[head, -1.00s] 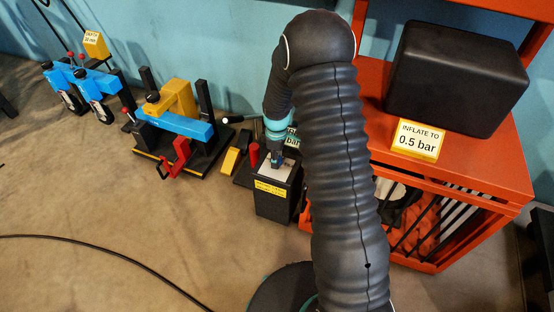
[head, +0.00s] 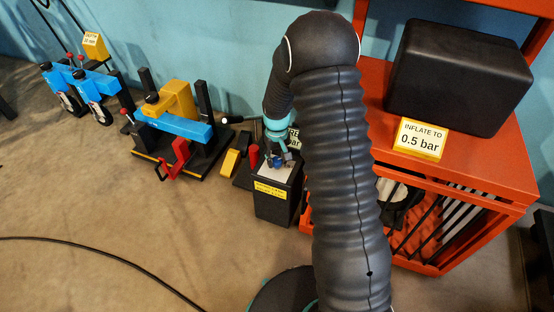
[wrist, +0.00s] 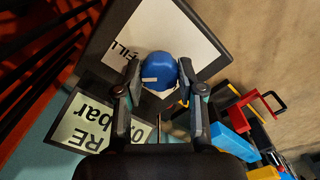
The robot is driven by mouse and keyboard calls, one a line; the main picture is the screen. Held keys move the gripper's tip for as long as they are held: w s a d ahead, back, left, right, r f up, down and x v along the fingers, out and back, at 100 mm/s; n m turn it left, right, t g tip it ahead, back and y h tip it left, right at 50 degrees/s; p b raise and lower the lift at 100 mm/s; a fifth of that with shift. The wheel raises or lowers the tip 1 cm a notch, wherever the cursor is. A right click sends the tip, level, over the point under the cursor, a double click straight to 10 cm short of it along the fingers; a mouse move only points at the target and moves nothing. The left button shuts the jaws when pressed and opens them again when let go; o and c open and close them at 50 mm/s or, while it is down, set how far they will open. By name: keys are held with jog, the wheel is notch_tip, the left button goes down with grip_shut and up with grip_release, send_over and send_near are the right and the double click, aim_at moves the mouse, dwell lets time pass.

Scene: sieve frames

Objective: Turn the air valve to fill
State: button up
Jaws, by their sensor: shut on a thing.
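The air valve's blue knob (wrist: 157,64) is round with a small pale mark, on a white plate (wrist: 192,38) lettered "FILL", part of the word covered. The plate tops a black box (head: 279,206) with a yellow label on its front. My gripper (wrist: 159,70) is shut on the blue knob, one finger on each side. In the head view my gripper (head: 279,156) reaches down onto the box top, and the knob is only a small blue patch there. Which way the pale mark points relative to the lettering is hard to tell.
A sign reading "RE" and "bar" (wrist: 82,125) stands behind the box. A red bench (head: 480,165) on the right carries a black case (head: 457,78) and a "0.5 bar" sign (head: 420,139). Blue and yellow equipment (head: 178,120) stands left. A cable (head: 100,248) lies on open floor.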

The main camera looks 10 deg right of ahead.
aim_at(277, 160)
jog(key=shift+m, duration=1.2)
jog(key=o, duration=1.1)
jog(key=shift+o, duration=0.2)
notch_tip(277, 160, up, 12)
